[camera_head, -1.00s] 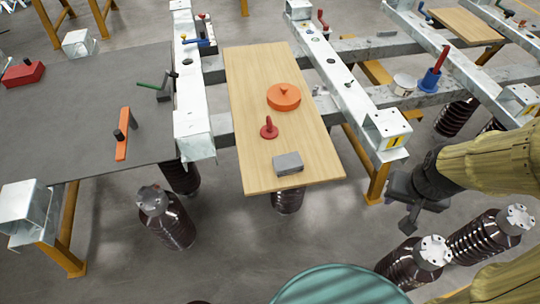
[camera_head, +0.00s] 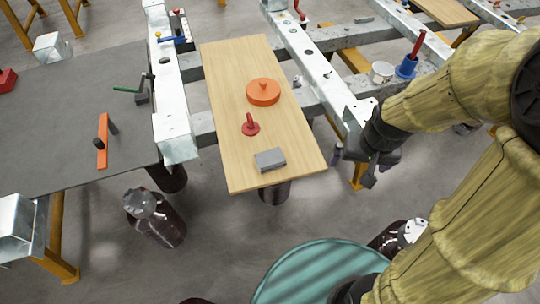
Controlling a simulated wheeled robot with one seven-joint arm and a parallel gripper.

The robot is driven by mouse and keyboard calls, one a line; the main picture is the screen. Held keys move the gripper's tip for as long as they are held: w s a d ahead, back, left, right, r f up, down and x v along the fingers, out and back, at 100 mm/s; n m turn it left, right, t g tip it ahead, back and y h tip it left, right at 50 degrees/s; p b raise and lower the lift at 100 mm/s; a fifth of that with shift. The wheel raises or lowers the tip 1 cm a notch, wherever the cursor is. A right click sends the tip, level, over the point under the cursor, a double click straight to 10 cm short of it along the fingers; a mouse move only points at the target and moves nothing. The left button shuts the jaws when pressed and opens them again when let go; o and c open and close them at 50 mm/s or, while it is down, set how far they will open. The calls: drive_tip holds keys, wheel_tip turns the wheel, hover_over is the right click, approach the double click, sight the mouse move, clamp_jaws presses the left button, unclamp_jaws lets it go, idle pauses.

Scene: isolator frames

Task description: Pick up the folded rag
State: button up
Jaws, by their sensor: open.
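The folded rag (camera_head: 270,160) is a small grey block-like bundle. It lies on the near end of the light wooden board (camera_head: 225,130), close to the near edge. My gripper (camera_head: 358,168) is dark, open and empty. It is to the right of the board, beside the near end of the steel beam, apart from the rag. Its fingers are partly dark against the floor.
A red knobbed piece (camera_head: 250,126) and an orange round lidded piece (camera_head: 263,92) stand on the board behind the rag. The steel beam (camera_head: 318,72) runs along the board's right side. A dark mat table (camera_head: 60,120) with an orange-handled tool (camera_head: 102,153) is at left.

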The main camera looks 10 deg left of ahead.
drive_tip(key=w+a+r+n+g+p, duration=0.1)
drive_tip(key=w+a+r+n+p, duration=0.1)
drive_tip(key=a+p, duration=0.4)
drive_tip(key=w+a+r+n+g+p, duration=0.1)
drive_tip(key=a+p, duration=0.6)
drive_tip(key=a, duration=0.9)
wheel_tip(320, 180, up, 3)
drive_tip(key=w+n, duration=0.1)
drive_tip(key=n, duration=0.1)
drive_tip(key=shift+n, duration=0.3)
drive_tip(key=shift+w+a, duration=0.1)
hover_over(270, 157)
drive_tip(key=f, duration=0.8)
drive_tip(key=f+p, duration=0.1)
drive_tip(key=f, duration=0.3)
drive_tip(key=shift+s+f, duration=0.1)
drive_tip(key=shift+s, duration=0.3)
drive_tip(key=shift+w+f+p, duration=0.25)
drive_tip(key=shift+f, duration=1.05)
drive_tip(key=shift+w+f+p, duration=0.2)
drive_tip(key=shift+f+p, duration=0.05)
drive_tip(key=shift+f, duration=1.05)
